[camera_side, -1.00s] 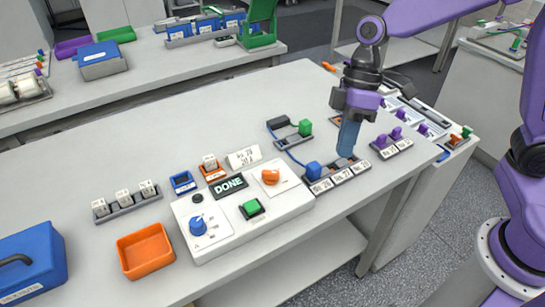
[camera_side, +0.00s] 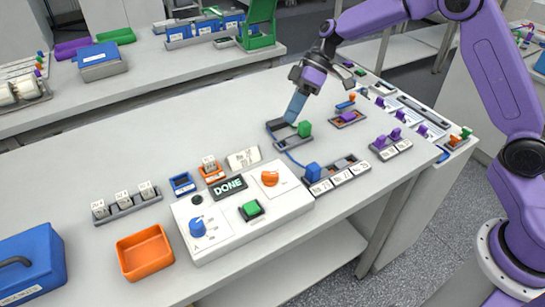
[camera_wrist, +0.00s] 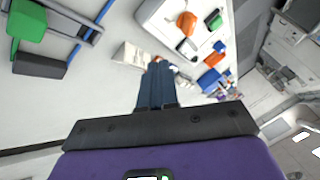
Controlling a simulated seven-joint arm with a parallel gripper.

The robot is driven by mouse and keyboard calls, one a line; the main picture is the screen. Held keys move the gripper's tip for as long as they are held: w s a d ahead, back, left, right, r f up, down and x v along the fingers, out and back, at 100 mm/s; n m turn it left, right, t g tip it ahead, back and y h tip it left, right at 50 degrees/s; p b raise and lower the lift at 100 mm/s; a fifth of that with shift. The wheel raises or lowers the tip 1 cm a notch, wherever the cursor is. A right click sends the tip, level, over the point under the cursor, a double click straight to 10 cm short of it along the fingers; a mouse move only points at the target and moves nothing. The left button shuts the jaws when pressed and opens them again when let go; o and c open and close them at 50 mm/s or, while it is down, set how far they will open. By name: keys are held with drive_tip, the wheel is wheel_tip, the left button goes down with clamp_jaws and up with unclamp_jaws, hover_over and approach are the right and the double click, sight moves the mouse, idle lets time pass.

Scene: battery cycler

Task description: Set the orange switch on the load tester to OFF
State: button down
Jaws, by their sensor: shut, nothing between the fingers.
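The load tester (camera_side: 225,240) is a white box with a DONE display (camera_side: 229,184), a blue dial, a green button and an orange switch (camera_side: 270,178) on its right part. In the wrist view the orange switch (camera_wrist: 186,23) is near the top, beyond my fingertips. I cannot read its setting labels. My gripper (camera_side: 290,119) has its blue fingers together and holds nothing. In the side view it hangs behind and right of the load tester, apart from the switch. The fingers also show in the wrist view (camera_wrist: 158,70).
A dark holder with a green block (camera_side: 304,129) lies close beneath my gripper. A labelled tray with a blue block (camera_side: 313,172) is right of the tester. An orange tray (camera_side: 146,252) and a blue box (camera_side: 30,260) are at left.

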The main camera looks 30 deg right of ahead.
sight(270, 176)
drive_tip(key=shift+a+f, duration=0.1)
drive_tip(key=x, duration=0.9)
drive_tip(key=shift+f, duration=0.1)
drive_tip(key=shift+s+a+f, duration=0.2)
drive_tip(key=shift+s+a, duration=1.3)
drive_tip(key=shift+s, duration=0.1)
